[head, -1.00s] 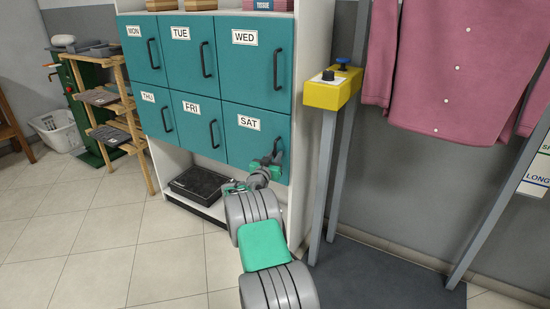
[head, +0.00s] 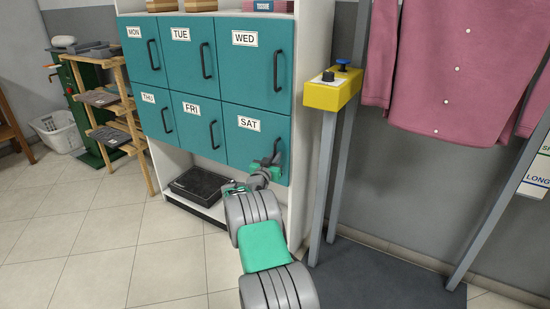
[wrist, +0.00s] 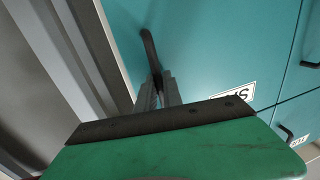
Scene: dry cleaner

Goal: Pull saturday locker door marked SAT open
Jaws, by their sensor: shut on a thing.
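The teal SAT locker door (head: 240,137) is at the lower right of the locker block and looks shut, flush with its neighbours. Its white SAT label (head: 249,123) is near the top. Its dark vertical handle (head: 279,151) is on the right side. My gripper (head: 275,163) is at the handle's lower part. In the wrist view my gripper's two fingers (wrist: 157,90) are closed around the lower end of the dark handle (wrist: 149,48). The SAT door (wrist: 205,45) fills the background there, its label partly hidden by my gripper body.
Other shut doors, including WED (head: 255,62) and FRI (head: 195,125), surround it. A yellow control box (head: 327,95) on grey posts stands close on the right, beside a pink shirt (head: 450,65). A black tray (head: 197,183) lies below the lockers. Floor at the left front is open.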

